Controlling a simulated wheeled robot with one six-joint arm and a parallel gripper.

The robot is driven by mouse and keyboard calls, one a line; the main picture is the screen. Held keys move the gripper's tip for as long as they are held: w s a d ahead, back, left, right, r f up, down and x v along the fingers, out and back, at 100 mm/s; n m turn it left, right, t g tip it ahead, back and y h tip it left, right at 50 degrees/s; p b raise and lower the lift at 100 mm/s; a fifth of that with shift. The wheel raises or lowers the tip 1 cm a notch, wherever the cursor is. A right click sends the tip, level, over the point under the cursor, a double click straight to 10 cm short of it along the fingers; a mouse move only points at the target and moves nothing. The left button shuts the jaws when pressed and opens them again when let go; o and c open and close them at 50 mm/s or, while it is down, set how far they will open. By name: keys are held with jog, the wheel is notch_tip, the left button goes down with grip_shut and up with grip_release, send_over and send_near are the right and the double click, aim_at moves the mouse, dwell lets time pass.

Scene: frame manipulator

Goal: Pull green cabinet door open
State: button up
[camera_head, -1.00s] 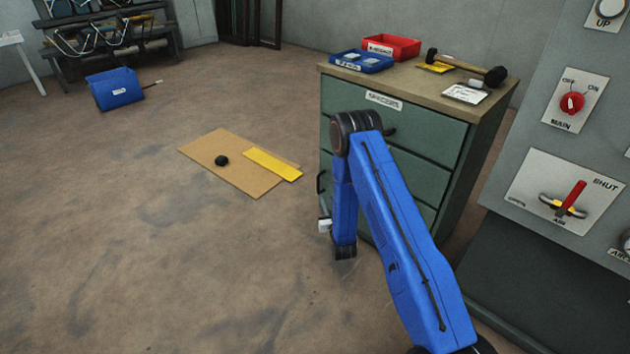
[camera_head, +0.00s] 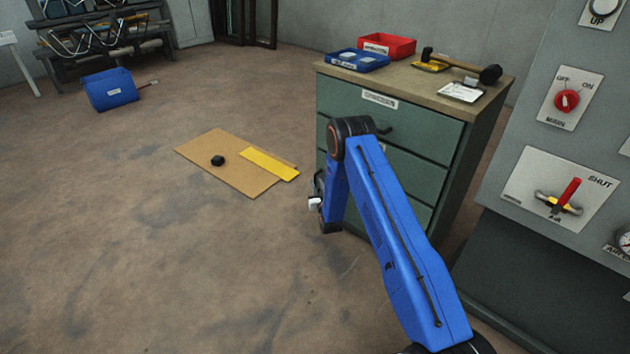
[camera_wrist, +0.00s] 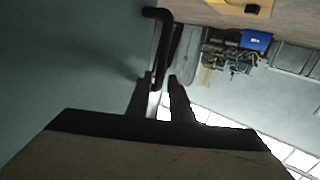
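The green cabinet (camera_head: 402,130) stands right of centre in the head view, with several green fronts and dark handles. The green face looks closed. My gripper (camera_wrist: 160,82) has its two dark fingers apart, with a bright gap between them. The lower end of the handle lines up with that gap; I cannot tell whether the fingers touch it. My blue arm hides part of the cabinet front.
A red bin (camera_head: 388,45), a blue tray (camera_head: 358,61) and a mallet (camera_head: 465,65) lie on the cabinet top. A control panel (camera_head: 560,150) stands close on the right.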

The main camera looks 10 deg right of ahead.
aim_at(315, 180)
jog(key=shift+w, duration=2)
grip_shut()
jog(key=shift+a, duration=0.15)
